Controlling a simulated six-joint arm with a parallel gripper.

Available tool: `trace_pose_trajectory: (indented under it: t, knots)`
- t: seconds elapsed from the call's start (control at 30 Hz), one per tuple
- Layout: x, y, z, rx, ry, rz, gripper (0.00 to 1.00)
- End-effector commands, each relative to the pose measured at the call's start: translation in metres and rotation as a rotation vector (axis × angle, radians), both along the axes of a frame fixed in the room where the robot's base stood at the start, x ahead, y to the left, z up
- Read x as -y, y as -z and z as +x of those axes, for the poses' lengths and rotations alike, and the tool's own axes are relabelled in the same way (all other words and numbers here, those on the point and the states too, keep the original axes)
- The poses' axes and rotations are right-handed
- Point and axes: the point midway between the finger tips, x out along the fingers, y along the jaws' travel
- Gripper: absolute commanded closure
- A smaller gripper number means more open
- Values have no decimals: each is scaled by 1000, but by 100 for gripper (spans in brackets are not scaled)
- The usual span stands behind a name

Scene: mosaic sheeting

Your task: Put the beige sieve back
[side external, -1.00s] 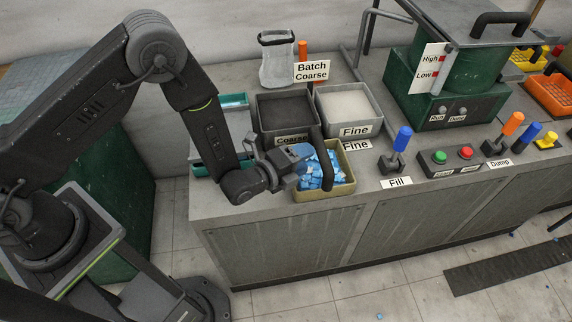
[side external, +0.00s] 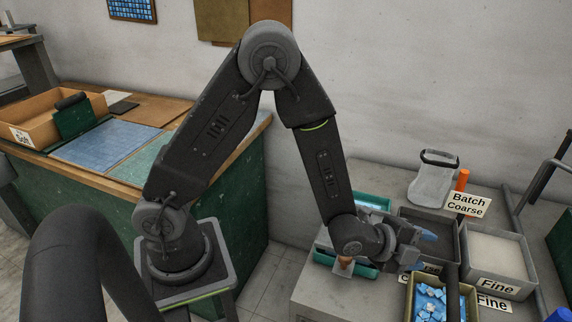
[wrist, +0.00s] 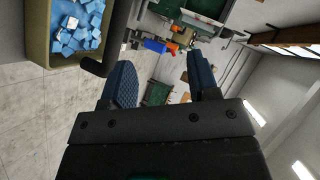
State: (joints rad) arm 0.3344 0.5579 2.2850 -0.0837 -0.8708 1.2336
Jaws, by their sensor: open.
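The beige sieve (side external: 409,300) holds blue tile pieces and sits at the front of the grey bench, cut by the lower edge of the side view. Its dark handle rises at its right side. The sieve (wrist: 38,58) also shows at the upper left of the wrist view, with the dark handle (wrist: 94,66) beside my left finger. My gripper (side external: 424,244) is open, with blue finger pads, and appears above and behind the sieve, apart from it. In the wrist view my gripper (wrist: 163,82) has nothing between its fingers.
Behind the sieve stand a dark coarse bin (side external: 402,214) and a pale fine bin (side external: 530,285) with labels. A clear bag (side external: 432,185) and an orange-topped item (side external: 462,180) stand farther back. Teal trays (side external: 372,201) lie left of the bins.

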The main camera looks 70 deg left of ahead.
Motion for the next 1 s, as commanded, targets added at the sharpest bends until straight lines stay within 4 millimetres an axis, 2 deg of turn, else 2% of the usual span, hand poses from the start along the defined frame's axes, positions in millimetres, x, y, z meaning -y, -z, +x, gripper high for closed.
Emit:
trace_pose_trajectory:
  t: [0.03,0.17,0.27,0.37,0.5,0.7,0.8,0.9,1.0]
  knots:
    - [-10,-23,0,-41,-43,-60,45]
    - [-36,-66,-13,-189,-170,-211,45]
    - [-56,-96,-32,-294,-279,-322,45]
    - [-76,-122,-59,-393,-399,-428,45]
    - [-103,-151,-107,-516,-589,-570,45]
    - [-131,-174,-182,-647,-866,-739,45]
    - [-138,-179,-209,-685,-969,-794,45]
    - [-142,-180,-226,-709,-1035,-827,45]
    - [-143,-180,-234,-720,-1065,-839,45]
